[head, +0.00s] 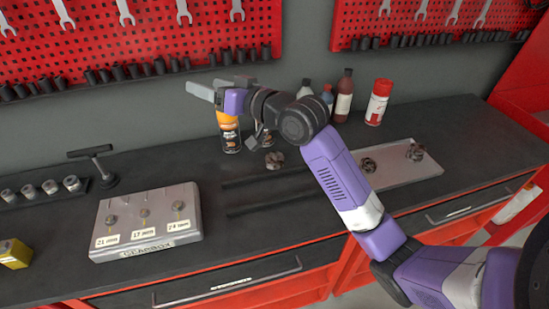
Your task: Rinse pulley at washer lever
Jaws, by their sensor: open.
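My gripper (206,92) is open and empty, raised above the back of the bench and pointing left. Its fingers are in front of the wall, near an orange spray can (229,130) that they partly overlap in the picture. A small toothed metal part (275,160) stands on the bench below my wrist. Two similar metal parts, one at left (367,166) and one at right (416,152), sit on a pale tray (400,174). I cannot tell which of these is the pulley.
A grey board (146,221) with labelled pegs is at front left. Sockets (50,187) line the left side. Bottles and a red can (378,102) stand behind my arm. Dark rails (262,190) cross mid-bench. Tool pegboards (140,40) hang above. A drawer handle (225,287) juts out in front.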

